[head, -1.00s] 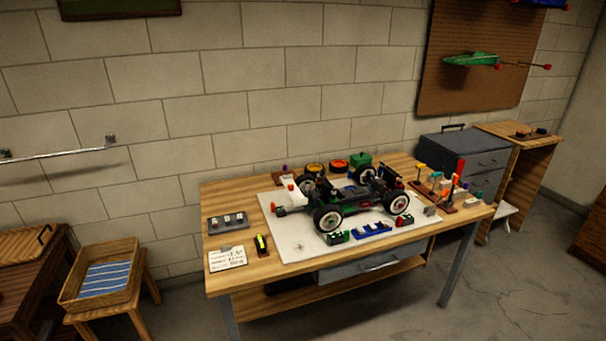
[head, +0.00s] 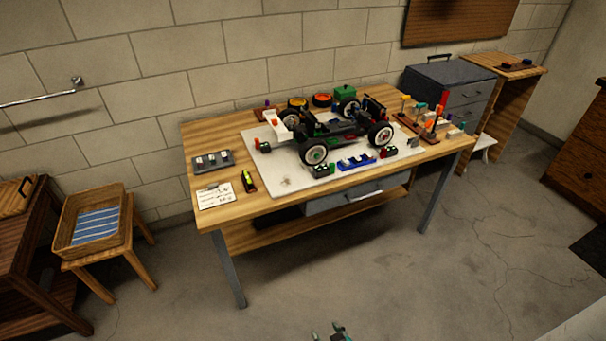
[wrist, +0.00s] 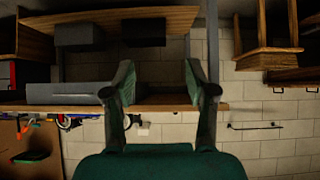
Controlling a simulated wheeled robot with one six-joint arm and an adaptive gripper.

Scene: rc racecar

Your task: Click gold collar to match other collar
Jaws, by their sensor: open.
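An RC car chassis (head: 332,132) with black wheels stands on a white mat (head: 288,182) on the wooden workbench. The gold collar and the other collar are too small to make out in either view. My gripper (wrist: 160,88) is open and empty in the wrist view, its two green fingers apart, with the bench upside down beyond it. In the head view only the tips of my gripper (head: 332,332) show at the bottom edge, in front of the bench and apart from it.
The workbench (head: 240,225) has a grey tray (head: 212,160), a paper card (head: 215,195) and several small tools. A basket (head: 100,230) on a stool stands to the left. A grey drawer box (head: 450,95) stands at the right. The floor in front is clear.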

